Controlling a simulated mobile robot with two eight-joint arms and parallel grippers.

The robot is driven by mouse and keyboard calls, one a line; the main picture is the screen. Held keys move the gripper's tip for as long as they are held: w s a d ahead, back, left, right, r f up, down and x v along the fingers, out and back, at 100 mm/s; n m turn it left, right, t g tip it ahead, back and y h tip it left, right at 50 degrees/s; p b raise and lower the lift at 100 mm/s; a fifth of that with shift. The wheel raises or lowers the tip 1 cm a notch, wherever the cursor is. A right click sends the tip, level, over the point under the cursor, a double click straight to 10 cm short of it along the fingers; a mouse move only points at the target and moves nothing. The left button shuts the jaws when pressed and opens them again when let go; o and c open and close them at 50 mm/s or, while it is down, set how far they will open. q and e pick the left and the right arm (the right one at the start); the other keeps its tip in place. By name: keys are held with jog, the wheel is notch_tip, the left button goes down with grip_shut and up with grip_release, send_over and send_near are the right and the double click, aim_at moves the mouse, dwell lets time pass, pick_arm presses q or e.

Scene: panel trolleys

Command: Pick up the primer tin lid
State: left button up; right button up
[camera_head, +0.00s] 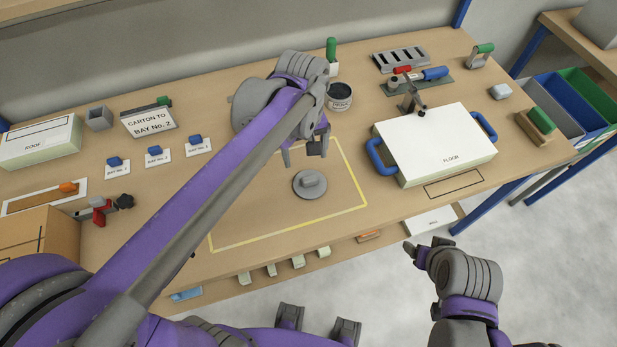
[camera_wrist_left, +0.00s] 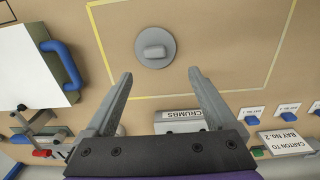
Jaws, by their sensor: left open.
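The primer tin lid, a round grey disc with a raised block handle (camera_head: 310,184), lies flat on the bench inside a yellow outlined rectangle. It also shows in the left wrist view (camera_wrist_left: 155,48), just beyond my fingertips. My left gripper (camera_head: 305,150) is open and empty, above and slightly behind the lid in the head view; in the left wrist view its two fingers (camera_wrist_left: 160,74) are spread apart. An open tin with dark contents (camera_head: 340,97) stands behind my left wrist. My right gripper (camera_head: 425,250) is off the bench's front edge; its finger opening is unclear.
A white FLOOR box with blue handles (camera_head: 436,142) stands right of the outline. A CARTON TO BAY No. 2 sign (camera_head: 149,119) and several small blue-topped cards stand left. Trowels and a slotted grey rack (camera_head: 401,59) lie at the back right. The outlined area around the lid is clear.

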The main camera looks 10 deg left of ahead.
aim_at(310, 178)
pick_arm(q)
jog(key=f, duration=0.7)
jog(key=w+d+f, duration=0.1)
jog(key=f, duration=0.2)
jog(key=shift+f+b, duration=0.3)
jog(key=shift+f, duration=0.05)
grip_shut()
